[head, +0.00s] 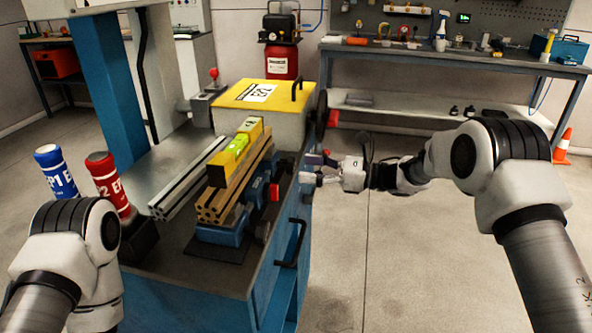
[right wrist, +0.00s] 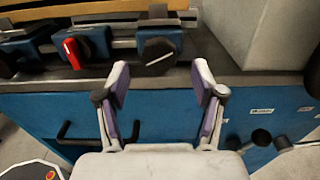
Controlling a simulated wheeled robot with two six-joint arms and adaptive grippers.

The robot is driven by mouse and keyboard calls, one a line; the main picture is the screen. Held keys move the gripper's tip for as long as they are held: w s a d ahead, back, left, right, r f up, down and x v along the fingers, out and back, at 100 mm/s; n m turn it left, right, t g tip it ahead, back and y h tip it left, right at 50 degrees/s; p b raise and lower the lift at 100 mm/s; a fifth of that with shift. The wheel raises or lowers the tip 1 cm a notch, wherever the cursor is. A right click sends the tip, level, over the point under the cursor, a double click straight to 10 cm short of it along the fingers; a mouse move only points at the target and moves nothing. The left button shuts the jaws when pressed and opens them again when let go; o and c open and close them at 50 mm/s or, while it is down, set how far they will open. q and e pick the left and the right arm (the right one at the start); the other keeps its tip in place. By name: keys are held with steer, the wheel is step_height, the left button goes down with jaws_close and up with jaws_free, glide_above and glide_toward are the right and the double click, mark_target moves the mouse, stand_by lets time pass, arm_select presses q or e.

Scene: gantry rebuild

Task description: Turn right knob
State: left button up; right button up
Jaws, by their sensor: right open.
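In the right wrist view, a black knob (right wrist: 158,52) with a white line sits on the front of a blue block at the bench's edge. To its left is a blue block with a red-handled knob (right wrist: 73,50), whose red lever points down; it also shows in the head view (head: 274,192). My right gripper (right wrist: 163,80) is open and empty, its fingers spread either side of the black knob's line and apart from it. In the head view my right gripper (head: 312,168) is beside the bench's right edge. My left gripper is out of view; only the left arm shows.
The blue bench (head: 262,290) carries clamped bars with a yellow level (head: 236,155). A black handle (head: 291,243) sticks out of its side. A yellow-topped grey box (head: 265,95) stands at the far end, beside a handwheel. The floor right of the bench is clear.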

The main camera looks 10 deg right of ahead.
mark_target(290, 166)
steer(key=x, duration=0.3)
steer(key=shift+w+a, duration=0.1)
steer(key=shift+a, duration=0.2)
steer(key=c, duration=1.1)
steer(key=m+b, duration=0.2)
steer(key=shift+m, duration=0.4)
steer(key=shift+c, duration=0.2)
steer(key=o, duration=1.1)
steer(key=shift+o, duration=0.2)
